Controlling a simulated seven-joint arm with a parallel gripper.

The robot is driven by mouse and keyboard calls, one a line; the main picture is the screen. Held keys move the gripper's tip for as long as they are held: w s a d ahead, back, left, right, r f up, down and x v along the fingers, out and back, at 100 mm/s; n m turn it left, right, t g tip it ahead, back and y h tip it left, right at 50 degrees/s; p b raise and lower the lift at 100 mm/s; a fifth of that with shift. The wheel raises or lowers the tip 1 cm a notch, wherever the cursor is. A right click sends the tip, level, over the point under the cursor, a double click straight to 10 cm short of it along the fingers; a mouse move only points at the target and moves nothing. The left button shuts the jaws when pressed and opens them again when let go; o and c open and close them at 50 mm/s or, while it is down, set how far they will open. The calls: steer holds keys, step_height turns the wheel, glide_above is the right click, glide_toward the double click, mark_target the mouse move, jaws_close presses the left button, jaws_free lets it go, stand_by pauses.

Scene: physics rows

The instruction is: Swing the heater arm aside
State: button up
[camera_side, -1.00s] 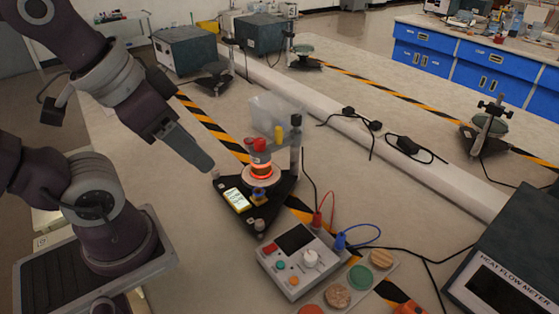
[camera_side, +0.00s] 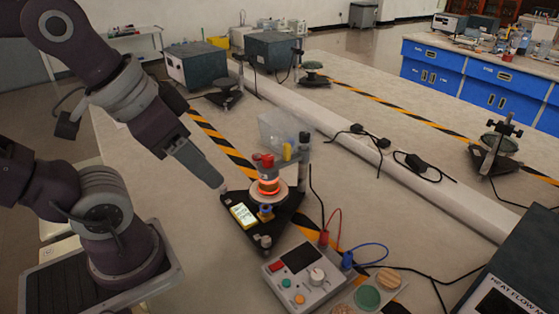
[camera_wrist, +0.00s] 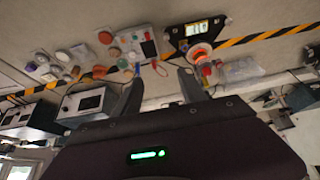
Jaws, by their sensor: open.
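The heater (camera_side: 268,186) glows orange on a black triangular stand (camera_side: 284,216) near the middle of the side view. My gripper (camera_side: 221,187) is just left of the stand, pointing down and right, apart from the heater arm. In the wrist view my gripper (camera_wrist: 160,85) has its two fingers spread, with nothing between them.
A control box (camera_side: 303,277) with red and blue leads stands in front of the stand. Coloured discs (camera_side: 367,298) lie to its right. A heat flow meter (camera_side: 505,290) is at the right edge. Bench room left of the stand is clear.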

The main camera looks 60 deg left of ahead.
steer(key=shift+w+r, duration=0.1)
steer(key=shift+w, duration=0.05)
steer(key=shift+c, duration=1)
steer(key=n+g, duration=0.5)
steer(key=g, duration=0.1)
glide_above(287, 146)
step_height(287, 146, down, 8)
steer(key=shift+a+f, duration=0.1)
steer(key=shift+f, duration=0.15)
step_height(287, 146, down, 7)
steer(key=shift+w+a+r, duration=0.1)
steer(key=shift+w+a, duration=0.05)
steer(key=shift+f, duration=0.35)
steer(key=shift+c, duration=0.2)
